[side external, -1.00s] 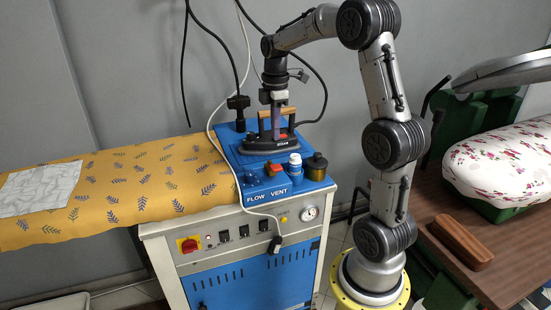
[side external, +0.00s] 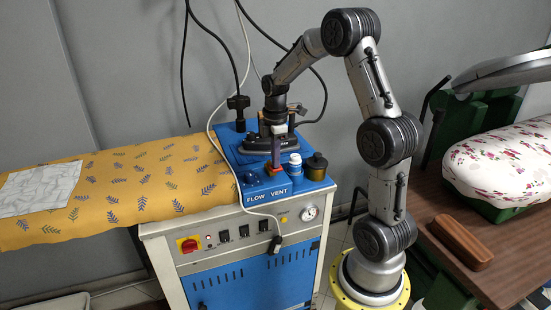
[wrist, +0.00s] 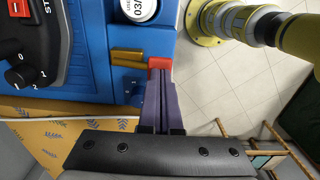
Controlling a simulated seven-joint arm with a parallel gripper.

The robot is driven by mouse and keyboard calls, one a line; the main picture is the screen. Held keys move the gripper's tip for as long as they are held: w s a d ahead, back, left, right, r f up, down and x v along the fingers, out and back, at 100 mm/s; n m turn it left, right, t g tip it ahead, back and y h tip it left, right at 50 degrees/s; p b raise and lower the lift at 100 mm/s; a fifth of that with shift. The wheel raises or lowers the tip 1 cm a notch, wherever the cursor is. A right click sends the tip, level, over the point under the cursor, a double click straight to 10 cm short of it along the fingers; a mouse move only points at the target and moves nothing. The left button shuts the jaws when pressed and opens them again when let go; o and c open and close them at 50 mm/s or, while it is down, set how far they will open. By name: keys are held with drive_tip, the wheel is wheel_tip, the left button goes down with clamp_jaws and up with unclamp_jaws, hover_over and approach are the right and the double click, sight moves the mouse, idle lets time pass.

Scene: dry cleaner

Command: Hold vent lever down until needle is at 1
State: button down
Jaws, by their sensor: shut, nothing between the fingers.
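The red-tipped vent lever (side external: 271,170) stands on the blue panel above the VENT label. Its red end (wrist: 159,63) also shows in the wrist view, beside a brass-coloured bar. My gripper (side external: 275,168) is shut and empty, pointing down, with its fingertips at the red end. In the wrist view the closed fingertips (wrist: 159,72) overlap the red end; I cannot tell whether they press on it. The round white gauge (side external: 310,213) is on the cabinet front, but its needle is too small to read.
An iron (side external: 262,144) sits just behind the lever. A padded board with yellow patterned cloth (side external: 120,185) extends left.

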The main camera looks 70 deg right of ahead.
sight(277, 170)
drive_tip(key=shift+s+a+f+t+h, duration=0.35)
drive_tip(key=shift+a+f+t+h, duration=0.05)
drive_tip(key=shift+f+t+h, duration=0.3)
drive_tip(key=shift+s+a+f, duration=0.2)
drive_tip(key=shift+f, duration=0.55)
drive_tip(key=shift+r, duration=0.3)
idle(2.8)
drive_tip(key=shift+r, duration=1)
wheel_tip(277, 170, up, 13)
drive_tip(key=shift+s+a+r, duration=0.15)
drive_tip(key=shift+s+a, duration=0.3)
